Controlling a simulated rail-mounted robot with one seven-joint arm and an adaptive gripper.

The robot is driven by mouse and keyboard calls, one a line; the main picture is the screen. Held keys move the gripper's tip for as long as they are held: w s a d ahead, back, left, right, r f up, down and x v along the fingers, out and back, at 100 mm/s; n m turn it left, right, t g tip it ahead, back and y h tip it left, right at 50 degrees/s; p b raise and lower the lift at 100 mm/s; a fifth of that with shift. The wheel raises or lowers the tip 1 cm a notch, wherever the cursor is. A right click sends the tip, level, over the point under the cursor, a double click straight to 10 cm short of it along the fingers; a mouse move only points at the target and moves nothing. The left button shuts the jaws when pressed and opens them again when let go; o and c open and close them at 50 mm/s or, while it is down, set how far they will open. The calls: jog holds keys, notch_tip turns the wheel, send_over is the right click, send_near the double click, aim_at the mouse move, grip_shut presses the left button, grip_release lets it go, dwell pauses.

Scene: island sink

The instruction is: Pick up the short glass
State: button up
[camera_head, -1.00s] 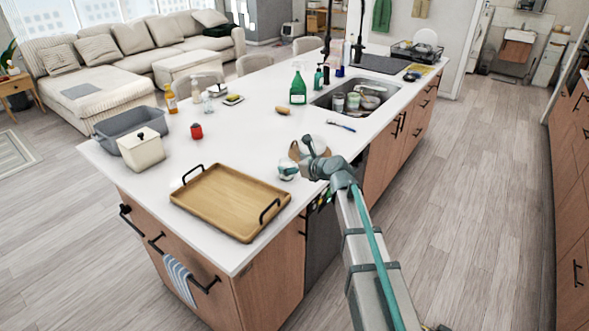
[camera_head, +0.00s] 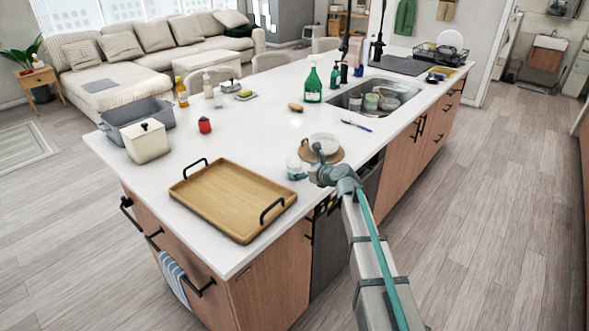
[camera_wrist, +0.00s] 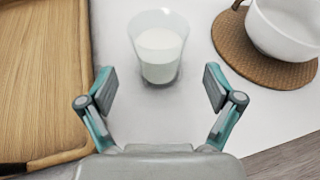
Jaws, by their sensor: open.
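A short clear glass (camera_wrist: 160,50) holding white liquid stands upright on the white counter in the wrist view. It lies just beyond my gripper (camera_wrist: 159,88), centred between the two fingers, which are spread apart and not touching it. In the head view the glass (camera_head: 296,167) stands near the counter's right edge, between the wooden tray and the round mat. My gripper's fingers are hard to make out there, as my arm (camera_head: 337,178) hides part of that spot.
A wooden tray (camera_wrist: 40,90) with black handles lies left of the glass. A white bowl (camera_wrist: 283,30) sits on a round woven mat (camera_wrist: 262,72) to its right. The counter edge is close on the right. Bottles and a sink (camera_head: 345,97) are farther back.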

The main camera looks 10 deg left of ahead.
aim_at(299, 168)
jog(key=shift+p+x, duration=0.85)
jog(key=shift+x, duration=1.9)
jog(key=c, duration=1.4)
jog(key=shift+r, duration=0.1)
